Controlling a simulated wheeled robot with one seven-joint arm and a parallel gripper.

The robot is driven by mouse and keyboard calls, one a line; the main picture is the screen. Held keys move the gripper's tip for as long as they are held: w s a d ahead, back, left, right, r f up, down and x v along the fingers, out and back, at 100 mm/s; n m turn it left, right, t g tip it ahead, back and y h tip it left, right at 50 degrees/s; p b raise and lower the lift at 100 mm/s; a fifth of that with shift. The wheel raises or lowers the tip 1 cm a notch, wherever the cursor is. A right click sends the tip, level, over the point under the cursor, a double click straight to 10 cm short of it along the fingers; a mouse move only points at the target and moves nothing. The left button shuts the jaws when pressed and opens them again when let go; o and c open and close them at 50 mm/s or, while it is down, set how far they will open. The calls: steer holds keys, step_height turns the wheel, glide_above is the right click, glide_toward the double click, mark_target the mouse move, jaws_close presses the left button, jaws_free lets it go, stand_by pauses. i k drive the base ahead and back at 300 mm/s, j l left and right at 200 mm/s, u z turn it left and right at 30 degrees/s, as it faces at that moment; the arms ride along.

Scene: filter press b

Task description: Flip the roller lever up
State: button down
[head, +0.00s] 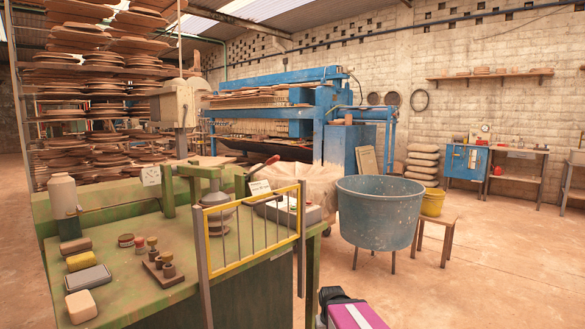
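A lever with a red grip (271,160) stands on the roller machine (214,196) on the green bench. Its dark arm slants up to the right from the machine's green frame, so the grip is the raised end. The machine's round grey head sits over a stacked round base. A yellow-framed barred gate (252,230) stands upright along the bench front, between me and the lower part of the machine. A magenta and black part of my arm shows at the bottom edge, well below and right of the lever. No gripper fingers show, and nothing of mine touches the lever.
A large blue tub (378,213) on legs and a stool with a yellow bucket (432,203) stand right. Floor at far right is clear.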

mark_target(272, 160)
steer(key=i+l, duration=0.2)
steer(key=l, duration=0.15)
steer(key=i+l+u, duration=0.1)
steer(key=l, duration=0.25)
steer(key=i+l, duration=0.25)
steer(key=i+l+u, duration=0.1)
steer(key=l, duration=0.35)
steer(key=i+l, duration=0.25)
steer(key=i+l+u, duration=0.1)
steer(key=l, duration=0.35)
steer(key=i+l, duration=0.35)
steer(key=i, duration=0.15)
steer(key=i+l+u, duration=0.15)
steer(key=i+l, duration=0.2)
steer(key=i, duration=0.2)
